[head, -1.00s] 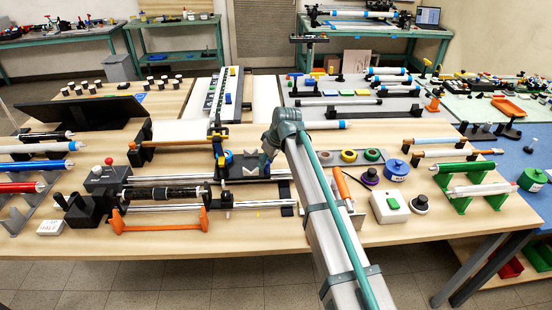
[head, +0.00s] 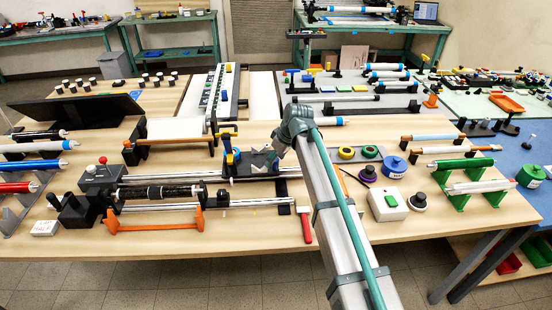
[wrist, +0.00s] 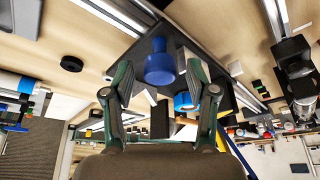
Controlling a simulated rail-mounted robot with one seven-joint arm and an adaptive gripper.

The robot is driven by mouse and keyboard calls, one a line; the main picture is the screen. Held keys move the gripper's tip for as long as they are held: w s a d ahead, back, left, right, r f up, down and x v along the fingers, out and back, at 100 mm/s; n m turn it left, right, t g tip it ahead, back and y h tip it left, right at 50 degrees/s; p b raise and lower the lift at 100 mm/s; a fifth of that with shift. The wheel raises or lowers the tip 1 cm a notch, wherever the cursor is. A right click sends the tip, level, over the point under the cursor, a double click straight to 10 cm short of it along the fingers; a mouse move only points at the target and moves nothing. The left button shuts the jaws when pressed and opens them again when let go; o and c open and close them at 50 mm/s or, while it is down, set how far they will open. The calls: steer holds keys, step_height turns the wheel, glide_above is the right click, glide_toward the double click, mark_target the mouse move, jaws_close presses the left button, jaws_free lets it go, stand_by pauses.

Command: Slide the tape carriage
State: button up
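The tape carriage shows as a dark plate (head: 260,163) on silver rails in the middle of the table, with blue and yellow parts at its left side. In the wrist view, a round blue knob (wrist: 160,66) stands on the dark plate (wrist: 132,62). My gripper (wrist: 160,80) is open, with a finger on each side of the knob. Gaps show between the fingers and the knob. In the head view my gripper is over the right part of the carriage; its fingertips are partly hidden by my arm.
A red-handled tool (head: 305,226) lies at the front edge. A white box with a green button (head: 388,204) stands to the right of my arm.

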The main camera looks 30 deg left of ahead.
steer(key=v, duration=1.2)
stand_by(0.5)
